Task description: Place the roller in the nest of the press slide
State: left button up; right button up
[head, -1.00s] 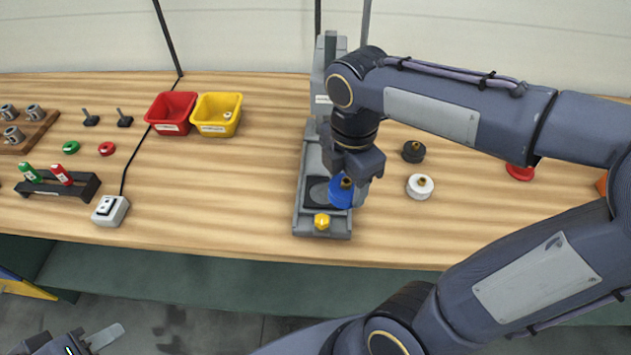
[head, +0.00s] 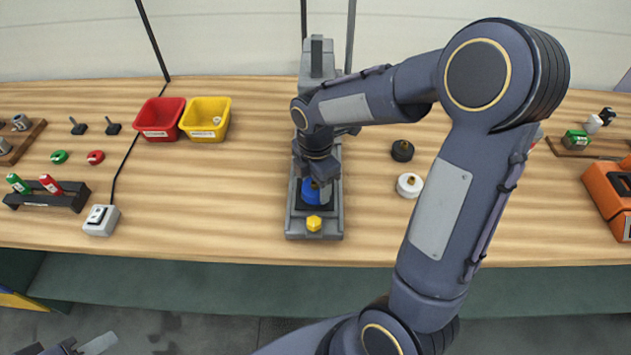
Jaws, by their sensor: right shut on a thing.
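The blue roller (head: 310,193) has a brass-coloured stub on top. It is at the front part of the grey press slide (head: 298,228), over or in the dark nest area; I cannot tell whether it is seated. My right gripper (head: 314,178) reaches down from above and is shut on the roller. The nest itself is mostly hidden by the roller and gripper. A yellow knob (head: 314,223) sits at the slide's front end. My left gripper (head: 72,347) shows only partly at the bottom left edge, away from the table, and its jaws are unclear.
A white roller (head: 409,186) and a black roller (head: 402,150) stand right of the press. Red (head: 160,133) and yellow (head: 204,137) bins stand left of it. A switch box (head: 101,220) and bottle rack (head: 48,199) are front left. An orange device (head: 607,190) is far right.

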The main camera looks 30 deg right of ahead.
jog(key=shift+f, duration=0.15)
jog(key=o, duration=1.5)
notch_tip(320, 180, up, 12)
jog(key=s+a+m+t+y, duration=0.1)
jog(key=s+m+t, duration=0.1)
jog(key=s+m, duration=0.3)
jog(key=s+a+f+m+t+y, duration=0.1)
jog(key=s+a+m, duration=0.1)
jog(key=s+m, duration=0.4)
jog(key=s+a+m+t+y, duration=0.1)
jog(key=s+m+t, duration=0.1)
jog(key=s+m, duration=0.4)
jog(key=shift+a+f+m+t+y, duration=0.1)
jog(key=shift+f+m+t+y, duration=0.1)
jog(key=shift+m, duration=0.7)
jog(key=shift+a+f+m+t+y, duration=0.1)
jog(key=shift+f+m+y, duration=0.1)
jog(key=shift+m, duration=0.7)
